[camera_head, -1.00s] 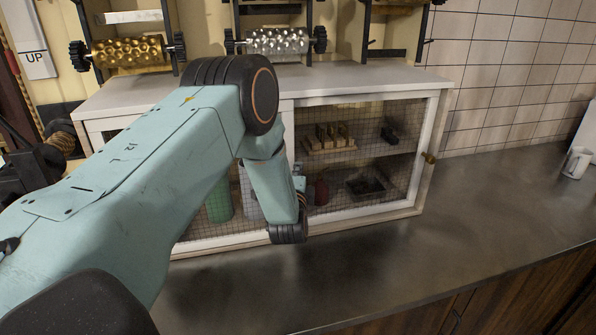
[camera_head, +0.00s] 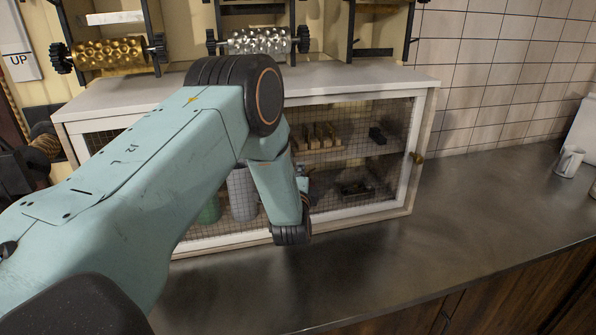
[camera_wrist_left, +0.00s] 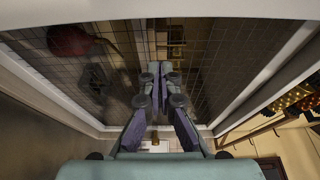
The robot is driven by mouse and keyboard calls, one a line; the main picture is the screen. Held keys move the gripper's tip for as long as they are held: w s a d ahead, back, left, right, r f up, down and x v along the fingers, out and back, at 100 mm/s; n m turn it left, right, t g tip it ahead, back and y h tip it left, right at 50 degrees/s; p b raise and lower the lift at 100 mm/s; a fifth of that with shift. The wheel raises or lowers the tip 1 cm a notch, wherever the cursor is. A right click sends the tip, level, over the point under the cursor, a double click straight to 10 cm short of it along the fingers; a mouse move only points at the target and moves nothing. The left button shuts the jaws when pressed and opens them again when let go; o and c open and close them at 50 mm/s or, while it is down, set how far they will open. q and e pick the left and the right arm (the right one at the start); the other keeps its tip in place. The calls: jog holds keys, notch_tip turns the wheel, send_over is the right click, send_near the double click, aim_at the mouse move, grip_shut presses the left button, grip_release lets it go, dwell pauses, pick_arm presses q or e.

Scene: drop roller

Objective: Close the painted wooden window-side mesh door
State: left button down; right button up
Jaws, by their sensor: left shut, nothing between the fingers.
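The mesh door (camera_head: 409,150) is a white painted wooden frame with wire mesh, on the right front of a white cabinet. Its brass knob (camera_head: 417,157) is at the right edge. The door looks near the cabinet front; I cannot tell whether a gap remains. My left gripper (camera_wrist_left: 158,72) is shut and empty, its fingers pointing along the mesh in the left wrist view. I cannot tell whether it touches the door. In the head view my left arm hides most of the gripper and part of the door's left side. My right gripper is not in view.
The cabinet top (camera_head: 340,80) is pale and stands on a dark metal counter (camera_head: 470,210). Gold (camera_head: 108,51) and silver (camera_head: 258,41) rollers hang on racks behind it. A white mug (camera_head: 569,161) stands far right.

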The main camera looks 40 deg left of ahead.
pick_arm(q)
jog(key=a+b+v, duration=0.1)
jog(key=v, duration=0.7)
jog(key=s+d+f+n+g+h, duration=0.2)
jog(key=s+d+f, duration=0.1)
jog(key=s+f, duration=0.2)
jog(key=s+d+f+n+g+h, duration=0.2)
jog(key=s+d+f+g, duration=0.1)
jog(key=s+f, duration=0.3)
jog(key=s+d+f+n+g+h, duration=0.2)
jog(key=s+d+f, duration=0.2)
jog(key=s+f, duration=0.2)
notch_tip(320, 180, down, 2)
jog(key=shift+d+f+g+h, duration=0.1)
jog(key=shift+g+h, duration=0.2)
jog(key=s+d+f+n+g+h, duration=0.1)
jog(key=s+d+f+n+g, duration=0.15)
jog(key=s, duration=0.55)
jog(key=s+d+f+n+g+h, duration=0.1)
jog(key=s+n+g, duration=0.15)
jog(key=s, duration=0.55)
jog(key=s+d+f+n+g, duration=0.2)
jog(key=s+g, duration=0.1)
jog(key=s, duration=0.4)
notch_tip(320, 180, down, 18)
jog(key=b, duration=1.9)
jog(key=shift+a+f, duration=0.1)
